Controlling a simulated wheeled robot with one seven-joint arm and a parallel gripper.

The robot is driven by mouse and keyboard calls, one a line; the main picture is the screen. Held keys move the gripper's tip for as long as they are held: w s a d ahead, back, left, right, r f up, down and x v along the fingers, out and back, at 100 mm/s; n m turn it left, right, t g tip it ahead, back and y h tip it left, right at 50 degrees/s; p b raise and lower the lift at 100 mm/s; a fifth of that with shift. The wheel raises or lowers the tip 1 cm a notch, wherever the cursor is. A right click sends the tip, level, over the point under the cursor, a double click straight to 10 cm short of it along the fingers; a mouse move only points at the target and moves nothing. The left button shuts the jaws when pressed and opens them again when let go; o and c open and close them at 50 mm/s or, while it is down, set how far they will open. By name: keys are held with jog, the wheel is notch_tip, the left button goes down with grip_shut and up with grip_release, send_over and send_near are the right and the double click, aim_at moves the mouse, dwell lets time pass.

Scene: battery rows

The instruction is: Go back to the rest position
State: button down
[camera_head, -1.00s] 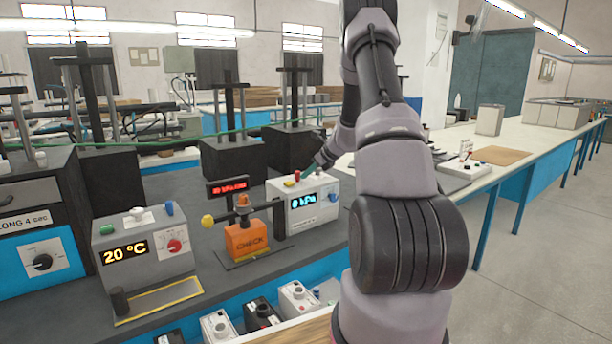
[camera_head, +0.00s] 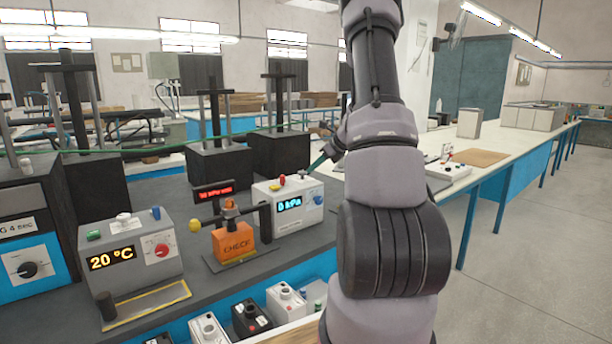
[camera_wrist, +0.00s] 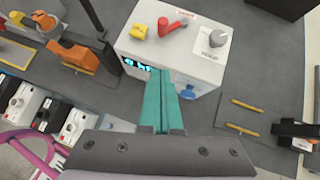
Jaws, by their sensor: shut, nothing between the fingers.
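My gripper shows in the wrist view (camera_wrist: 160,76) with its two teal fingers pressed together and nothing between them. The fingers overlap the picture of a white box with a blue kPa display (camera_wrist: 165,50), and I cannot tell whether they touch it. In the head view the same white box (camera_head: 286,222) stands on the dark bench. A teal finger of my gripper (camera_head: 318,162) shows just above and behind its right side. My arm fills the middle right of the head view and hides most of the gripper.
An orange CHECK device (camera_head: 233,243) stands left of the white box, and a grey 20 °C box (camera_head: 130,252) farther left. Several white and black units (camera_head: 250,316) sit low along the bench front. A pale table (camera_head: 500,143) stands right, with open floor (camera_head: 520,260) beside it.

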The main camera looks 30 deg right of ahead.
jog(key=shift+s+d+r, duration=0.15)
jog(key=shift+s+r, duration=0.25)
jog(key=s+a+r+n+g, duration=0.1)
jog(key=s+a+r+n, duration=0.5)
jog(key=a+r, duration=0.25)
jog(key=s+a+r+n+g, duration=0.1)
jog(key=s+a+r+n, duration=0.55)
jog(key=a, duration=0.25)
jog(key=s+a+r+n+h, duration=0.1)
jog(key=s+a+r+n, duration=0.1)
jog(key=s+n, duration=0.5)
jog(key=s+a+r+n+t+h, duration=0.1)
jog(key=s+a+r+n, duration=0.1)
jog(key=s+a+n, duration=0.2)
jog(key=s+n, duration=0.3)
jog(key=s, duration=0.5)
jog(key=shift+a+r, duration=0.3)
jog(key=shift+a, duration=0.05)
